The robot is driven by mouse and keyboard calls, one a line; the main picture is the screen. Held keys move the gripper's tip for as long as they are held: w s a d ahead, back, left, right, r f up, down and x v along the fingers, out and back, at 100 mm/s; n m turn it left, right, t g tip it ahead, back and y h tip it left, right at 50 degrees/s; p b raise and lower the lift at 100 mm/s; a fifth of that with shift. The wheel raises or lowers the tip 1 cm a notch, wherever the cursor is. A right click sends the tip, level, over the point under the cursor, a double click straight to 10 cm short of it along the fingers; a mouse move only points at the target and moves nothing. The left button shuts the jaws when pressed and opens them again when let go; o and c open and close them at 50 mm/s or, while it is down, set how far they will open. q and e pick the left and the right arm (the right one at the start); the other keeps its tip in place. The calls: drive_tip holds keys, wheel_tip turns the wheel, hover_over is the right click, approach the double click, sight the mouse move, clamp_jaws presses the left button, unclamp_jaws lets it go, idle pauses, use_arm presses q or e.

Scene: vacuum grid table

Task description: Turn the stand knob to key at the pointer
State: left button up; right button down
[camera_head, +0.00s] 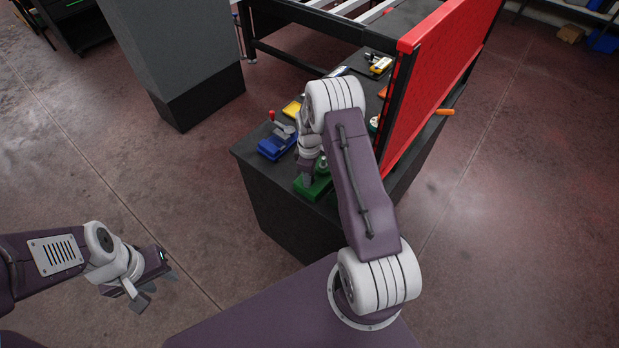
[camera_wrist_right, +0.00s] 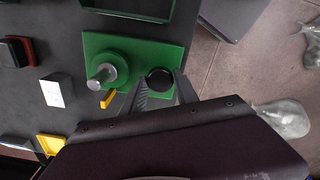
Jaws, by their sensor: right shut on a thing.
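The green stand (camera_head: 313,189) sits at the near edge of the dark table, partly hidden by my right arm. In the right wrist view the stand (camera_wrist_right: 178,52) carries a round green disc (camera_wrist_right: 104,58) with a grey metal post (camera_wrist_right: 101,78), a yellow pointer (camera_wrist_right: 108,98) and a black knob (camera_wrist_right: 159,79). My right gripper (camera_wrist_right: 160,90) has its fingers on either side of the black knob and is shut on it. No key mark is readable on the stand. My left gripper (camera_head: 156,287) is open and empty, above the floor, away from the table.
A blue fixture (camera_head: 276,146) with a red handle and a yellow piece (camera_head: 292,108) lie left of the stand. A red panel (camera_head: 436,85) rises along the table's right side. In the wrist view, a white block (camera_wrist_right: 57,92) and yellow tray (camera_wrist_right: 50,144) lie left of the stand.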

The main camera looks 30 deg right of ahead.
drive_tip(key=shift+n+b, duration=0.5)
drive_tip(key=shift+n, duration=1.6)
drive_tip(key=c, duration=0.9)
unclamp_jaws()
wheel_tip(320, 180, up, 9)
drive_tip(key=shift+r+b, duration=0.1)
drive_tip(key=shift+b, duration=1.05)
drive_tip(key=shift+a, duration=0.1)
